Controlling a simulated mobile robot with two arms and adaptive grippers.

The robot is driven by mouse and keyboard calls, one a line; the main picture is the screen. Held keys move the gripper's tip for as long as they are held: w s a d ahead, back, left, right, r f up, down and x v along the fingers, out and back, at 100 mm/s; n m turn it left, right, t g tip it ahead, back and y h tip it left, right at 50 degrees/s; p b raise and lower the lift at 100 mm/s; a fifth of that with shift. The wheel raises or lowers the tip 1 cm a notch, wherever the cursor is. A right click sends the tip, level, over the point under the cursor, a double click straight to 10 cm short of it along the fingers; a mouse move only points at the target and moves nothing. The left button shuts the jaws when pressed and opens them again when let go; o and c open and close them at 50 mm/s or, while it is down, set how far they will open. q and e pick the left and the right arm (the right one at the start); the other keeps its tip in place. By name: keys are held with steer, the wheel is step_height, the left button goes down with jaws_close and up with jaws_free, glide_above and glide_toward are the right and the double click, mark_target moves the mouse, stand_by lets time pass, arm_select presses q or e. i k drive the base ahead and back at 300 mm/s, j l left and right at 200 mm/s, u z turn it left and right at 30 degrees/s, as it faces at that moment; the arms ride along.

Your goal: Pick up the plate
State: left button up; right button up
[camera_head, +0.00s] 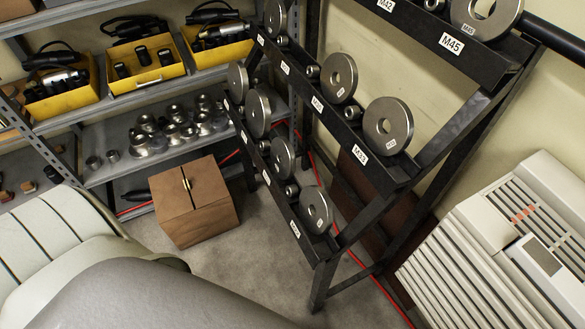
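Several round grey metal plates with centre holes stand upright on a black stepped rack (372,172). Which of them is the task's plate I cannot tell. A large plate (404,122) stands on the middle tier near the label M33, with another plate (346,66) to its left. On the lowest tier are a plate (313,198) at the front end and a plate (284,149) farther back. A plate (505,14) on the top tier, near the label M45, is cut by the picture's upper edge. Neither of my grippers is in view.
A brown wooden box (212,215) sits on the grey floor left of the rack. Shelves behind hold yellow bins (146,62) and metal sockets (172,130). A white vented unit (470,255) stands at right. A red cable (357,259) runs along the floor.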

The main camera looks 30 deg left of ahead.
mark_target(312, 196)
steer(key=u, duration=0.7)
